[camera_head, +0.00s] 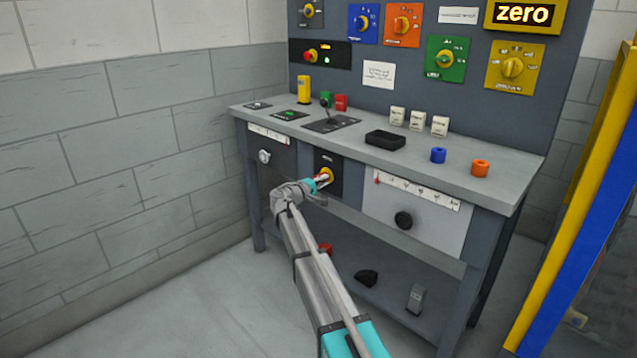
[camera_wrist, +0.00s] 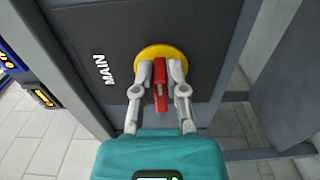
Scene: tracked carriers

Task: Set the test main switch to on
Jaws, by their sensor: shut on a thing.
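The main switch has a red handle (camera_wrist: 160,85) on a round yellow disc (camera_wrist: 154,53). The disc sits on a dark plate (camera_wrist: 106,45) lettered MAIN. In the head view, the switch's yellow disc (camera_head: 328,173) shows on the front of the bench, below the worktop. My gripper (camera_wrist: 161,72) is shut on the red handle, one finger on each side of it. In the head view, my gripper (camera_head: 320,184) reaches the switch from the front and hides part of it. I cannot make out any on or off marks.
A white panel with a black knob (camera_head: 403,220) is to the right. A yellow post (camera_head: 575,200) stands far right. Floor at left is clear.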

